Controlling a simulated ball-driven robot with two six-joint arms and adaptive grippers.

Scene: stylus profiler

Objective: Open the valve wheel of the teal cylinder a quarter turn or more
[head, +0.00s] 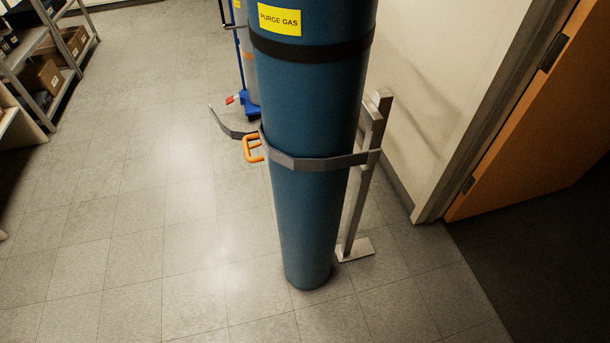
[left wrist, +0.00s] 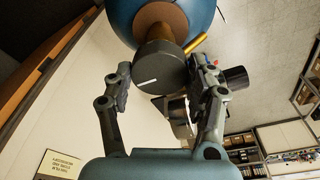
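The teal cylinder (head: 312,110) stands upright in the head view, with a yellow "PURGE GAS" label; its top is cut off. In the left wrist view its blue top (left wrist: 212,12) shows behind a brown neck. The valve wheel (left wrist: 158,68) is a dark grey round knob with a white line mark. My left gripper (left wrist: 162,82) is open, with one finger on each side of the wheel. A gap shows at the left finger; I cannot tell whether the right finger touches the wheel. My right gripper is not in view.
A grey strap (head: 315,162) with an orange buckle (head: 252,149) circles the cylinder beside a metal post (head: 358,205). A brass outlet (left wrist: 196,43) and a dark round part (left wrist: 236,77) sit near the right finger. Shelves (head: 45,65) stand far left; the floor between is clear.

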